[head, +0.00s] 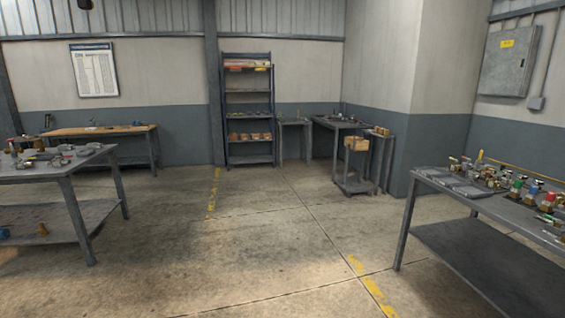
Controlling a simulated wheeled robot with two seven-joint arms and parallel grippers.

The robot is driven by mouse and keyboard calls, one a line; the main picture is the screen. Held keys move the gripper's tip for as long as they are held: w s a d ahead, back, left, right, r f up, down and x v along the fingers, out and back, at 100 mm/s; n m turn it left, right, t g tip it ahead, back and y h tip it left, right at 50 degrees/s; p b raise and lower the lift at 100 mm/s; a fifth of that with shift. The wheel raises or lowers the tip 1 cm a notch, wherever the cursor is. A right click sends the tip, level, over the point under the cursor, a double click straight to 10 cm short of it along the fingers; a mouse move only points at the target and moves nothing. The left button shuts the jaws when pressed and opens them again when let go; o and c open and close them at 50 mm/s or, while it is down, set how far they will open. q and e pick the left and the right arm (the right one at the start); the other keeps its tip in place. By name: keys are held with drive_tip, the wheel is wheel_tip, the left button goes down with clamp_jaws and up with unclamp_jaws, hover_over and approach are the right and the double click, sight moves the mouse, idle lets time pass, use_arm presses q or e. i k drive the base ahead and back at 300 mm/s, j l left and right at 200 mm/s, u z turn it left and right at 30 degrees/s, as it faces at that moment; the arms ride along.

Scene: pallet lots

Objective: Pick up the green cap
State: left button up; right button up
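On the right table (455,197), among many small parts, a small item with a green top (517,183) stands upright near the middle of the cluster. Another flat green patch (546,217) shows closer to the right edge of the picture. Both are too small to tell which, if either, is a cap. Neither of my grippers is in view, and both arms are out of the picture.
A left table (60,176) with a lower shelf holds several metal parts. A wooden-topped bench (100,131), a shelf rack (248,90) and a cart (355,184) stand at the back. The concrete floor (260,230) between the tables is clear.

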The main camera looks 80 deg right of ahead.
sight(517, 185)
drive_tip(key=l+z, duration=0.1)
drive_tip(key=z, duration=0.35)
drive_tip(key=k+l+z, duration=0.1)
drive_tip(key=z, duration=0.4)
drive_tip(key=l+z, duration=0.15)
drive_tip(key=z, duration=0.3)
drive_tip(key=l+z, duration=0.15)
drive_tip(key=z, duration=0.35)
drive_tip(key=l+z, duration=0.15)
drive_tip(key=z, duration=0.3)
drive_tip(key=l+z, duration=0.1)
drive_tip(key=z, duration=0.35)
drive_tip(key=i+l+z, duration=0.1)
drive_tip(key=z, duration=0.4)
drive_tip(key=i+l+z, duration=0.5)
drive_tip(key=i+z, duration=0.65)
drive_tip(key=i, duration=0.8)
drive_tip(key=l, duration=0.1)
